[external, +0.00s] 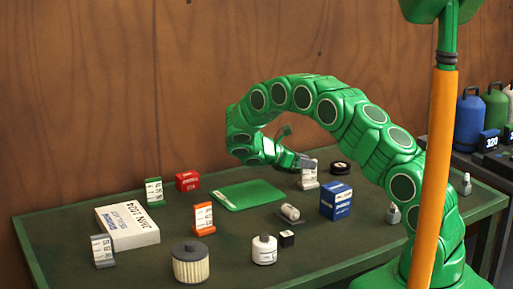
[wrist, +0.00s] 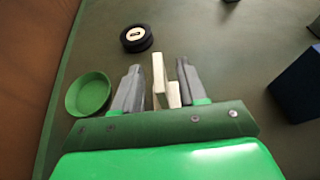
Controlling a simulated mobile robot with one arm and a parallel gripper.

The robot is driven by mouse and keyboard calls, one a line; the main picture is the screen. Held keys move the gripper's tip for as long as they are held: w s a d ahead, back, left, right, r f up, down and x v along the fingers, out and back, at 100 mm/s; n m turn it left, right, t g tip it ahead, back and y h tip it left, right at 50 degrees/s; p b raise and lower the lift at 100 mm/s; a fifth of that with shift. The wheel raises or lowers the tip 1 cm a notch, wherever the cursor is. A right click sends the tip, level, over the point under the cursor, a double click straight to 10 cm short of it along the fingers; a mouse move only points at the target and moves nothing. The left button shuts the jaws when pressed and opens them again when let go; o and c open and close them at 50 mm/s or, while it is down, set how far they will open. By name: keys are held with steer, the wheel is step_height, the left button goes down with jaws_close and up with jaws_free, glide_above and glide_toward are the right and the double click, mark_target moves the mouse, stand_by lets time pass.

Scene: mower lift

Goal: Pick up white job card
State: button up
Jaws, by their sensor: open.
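The white job card (external: 309,176) stands upright at the back right of the green bench, with dark print on its face. My gripper (external: 306,162) is at the card's top in the external view. In the wrist view my gripper (wrist: 158,78) is open, with one grey finger on each side of the white card (wrist: 158,76). A narrow gap shows on both sides near the fingertips. The card's lower part in the wrist view is hidden by my gripper.
A green dish (wrist: 88,94) is left of my gripper. Similar cards stand in green (external: 153,191), orange (external: 203,217) and grey (external: 102,250) holders.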

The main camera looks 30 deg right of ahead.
mark_target(313, 181)
steer(key=shift+f+x, duration=0.25)
steer(key=shift+x, duration=1.75)
steer(key=shift+w+a+r, duration=0.1)
jaws_close()
